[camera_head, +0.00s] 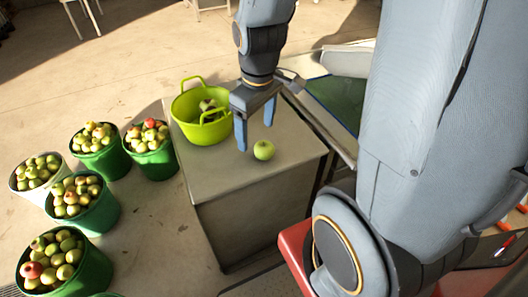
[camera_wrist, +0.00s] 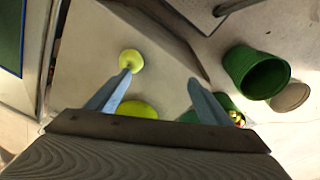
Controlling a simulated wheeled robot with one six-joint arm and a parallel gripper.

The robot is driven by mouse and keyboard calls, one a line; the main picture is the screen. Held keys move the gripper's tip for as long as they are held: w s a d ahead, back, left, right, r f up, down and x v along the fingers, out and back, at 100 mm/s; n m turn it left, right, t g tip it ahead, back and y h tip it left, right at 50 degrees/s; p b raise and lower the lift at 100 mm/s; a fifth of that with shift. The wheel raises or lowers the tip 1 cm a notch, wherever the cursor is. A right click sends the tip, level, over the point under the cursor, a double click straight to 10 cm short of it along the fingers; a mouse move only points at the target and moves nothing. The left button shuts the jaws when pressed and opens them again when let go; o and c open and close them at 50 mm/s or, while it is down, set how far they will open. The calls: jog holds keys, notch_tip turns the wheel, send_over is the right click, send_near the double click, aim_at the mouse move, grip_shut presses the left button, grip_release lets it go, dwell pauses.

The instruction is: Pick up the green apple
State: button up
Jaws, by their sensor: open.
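The green apple (camera_head: 264,150) rests alone on the grey box top, near its right edge. It also shows in the wrist view (camera_wrist: 131,61), just beyond the tip of the left finger. My gripper (camera_head: 256,138) points down above the box top, its two fingers spread and nothing between them.
A lime-green basket (camera_head: 190,131) with some fruit stands on the box top (camera_head: 218,180), left of my gripper. Several green buckets (camera_head: 98,271) of apples and a white bucket (camera_head: 18,181) stand on the floor at left. A green panel (camera_head: 340,97) lies behind the box at right.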

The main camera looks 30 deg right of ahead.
jog(key=w+d+f+n+b, duration=0.25)
jog(key=w+f+n, duration=0.2)
jog(key=n, duration=0.35)
jog(key=n+g+b, duration=0.1)
jog(key=n, duration=0.8)
send_over(264, 144)
jog(key=f, duration=0.6)
jog(key=shift+s, duration=0.2)
jog(key=shift+f, duration=0.45)
jog(key=shift+w+d+f+p, duration=0.15)
jog(key=shift+f+p, duration=0.3)
jog(key=shift+f, duration=1.3)
jog(key=shift+w+a+f+p, duration=0.1)
jog(key=shift+f+p, duration=0.3)
jog(key=shift+f, duration=1.3)
jog(key=c, duration=1.2)
jog(key=shift+r, duration=0.1)
jog(key=shift+r+b, duration=0.9)
jog(key=shift+r, duration=4.05)
